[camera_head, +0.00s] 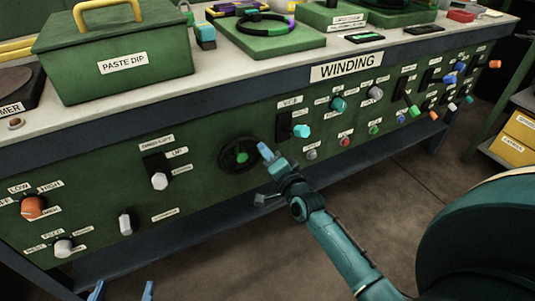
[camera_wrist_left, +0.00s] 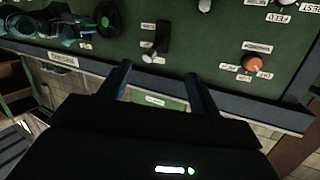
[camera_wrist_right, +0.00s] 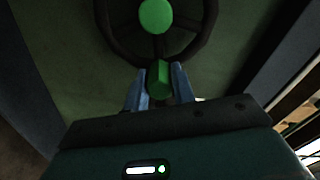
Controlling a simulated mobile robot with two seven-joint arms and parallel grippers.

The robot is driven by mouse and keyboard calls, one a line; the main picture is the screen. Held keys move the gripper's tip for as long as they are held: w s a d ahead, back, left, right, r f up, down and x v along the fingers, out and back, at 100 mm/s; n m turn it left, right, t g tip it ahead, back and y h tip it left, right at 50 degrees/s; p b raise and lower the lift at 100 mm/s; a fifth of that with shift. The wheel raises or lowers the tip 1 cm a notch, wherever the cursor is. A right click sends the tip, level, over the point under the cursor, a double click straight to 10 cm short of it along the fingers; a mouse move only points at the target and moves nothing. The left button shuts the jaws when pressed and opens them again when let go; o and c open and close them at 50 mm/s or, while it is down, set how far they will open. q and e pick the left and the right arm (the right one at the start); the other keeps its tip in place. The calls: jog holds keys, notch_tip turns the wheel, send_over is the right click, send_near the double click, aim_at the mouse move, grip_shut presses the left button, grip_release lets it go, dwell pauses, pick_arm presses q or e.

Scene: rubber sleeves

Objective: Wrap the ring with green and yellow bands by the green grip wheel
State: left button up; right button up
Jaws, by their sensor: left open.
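The green grip wheel (camera_head: 240,155) is a dark wheel with a green hub on the front panel; the right wrist view shows its hub (camera_wrist_right: 156,16) and green grip (camera_wrist_right: 159,79). My right gripper (camera_head: 267,152) is at the wheel's right side, its fingers closed on both sides of the grip. A dark ring (camera_head: 246,31) with a purple part lies on a green block on the bench; I cannot make out green or yellow bands on it. My left gripper (camera_head: 121,292) is open and empty, low in front of the panel; its fingers (camera_wrist_left: 158,90) also show in the left wrist view.
A green PASTE DIP box (camera_head: 115,60) with a yellow handle stands on the bench, left of the ring. Knobs, such as an orange one (camera_head: 33,207) and a white one (camera_head: 160,181), stick out from the panel. Yellow boxes (camera_head: 518,137) sit on a shelf at right.

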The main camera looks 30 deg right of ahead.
jog(key=o, duration=0.4)
jog(key=shift+o, duration=0.2)
pick_arm(q)
jog(key=g+p, duration=0.1)
jog(key=s+p, duration=0.1)
jog(key=shift+a+r+n+g+y+p, duration=0.25)
jog(key=shift+a+n+g+y+p, duration=0.05)
jog(key=shift+n+g+p, duration=0.1)
pick_arm(e)
jog(key=s, duration=1.3)
jog(key=shift+d, duration=0.25)
